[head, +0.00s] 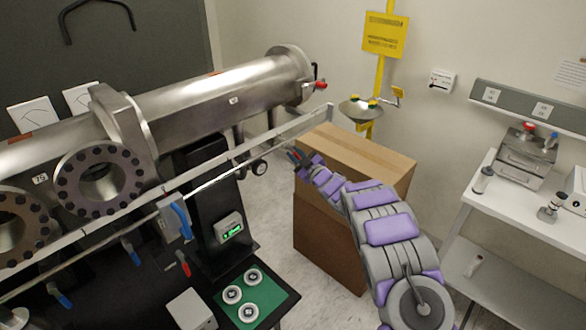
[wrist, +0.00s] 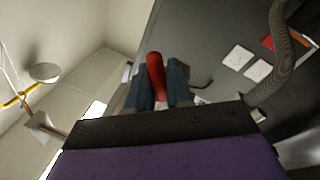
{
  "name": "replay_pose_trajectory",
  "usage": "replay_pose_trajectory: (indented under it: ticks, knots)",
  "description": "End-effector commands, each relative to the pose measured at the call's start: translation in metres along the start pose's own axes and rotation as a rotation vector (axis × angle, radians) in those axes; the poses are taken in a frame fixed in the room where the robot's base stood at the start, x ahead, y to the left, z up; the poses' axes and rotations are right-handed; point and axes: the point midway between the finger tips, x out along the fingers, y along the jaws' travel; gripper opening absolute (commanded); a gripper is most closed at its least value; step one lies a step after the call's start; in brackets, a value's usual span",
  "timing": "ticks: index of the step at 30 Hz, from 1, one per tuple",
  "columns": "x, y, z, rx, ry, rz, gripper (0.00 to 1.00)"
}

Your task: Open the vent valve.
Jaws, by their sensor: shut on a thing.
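My gripper (head: 296,157) is at the end of my grey and purple arm, just below the rail in front of the long steel chamber (head: 215,98). In the wrist view, my gripper's dark blue fingers (wrist: 156,85) are shut on a red handle (wrist: 154,65), which sticks up between them. The body behind the handle is hidden by the gripper. Another red knob (head: 320,85) with a dark part sits at the chamber's right end. I cannot tell from the pictures whether the held handle is the vent valve's.
A metal rail (head: 225,157) runs past my gripper. Cardboard boxes (head: 355,160) stand close behind my arm. A yellow eyewash station (head: 362,108) is at the back wall. A white bench (head: 510,210) is on the right. Blue and red handles (head: 183,263) hang at lower left.

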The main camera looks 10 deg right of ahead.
Motion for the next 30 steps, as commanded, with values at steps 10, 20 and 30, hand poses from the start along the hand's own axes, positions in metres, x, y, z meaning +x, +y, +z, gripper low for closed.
replay_pose_trajectory:
  ticks: [10, 20, 30]
  knots:
    - [0.002, 0.012, 0.003, -0.327, 0.063, -0.002, 0.00]
    - [0.004, 0.025, -0.003, -0.633, 0.121, -0.002, 0.00]
    - [0.006, 0.034, -0.013, -0.897, 0.174, -0.005, 0.00]
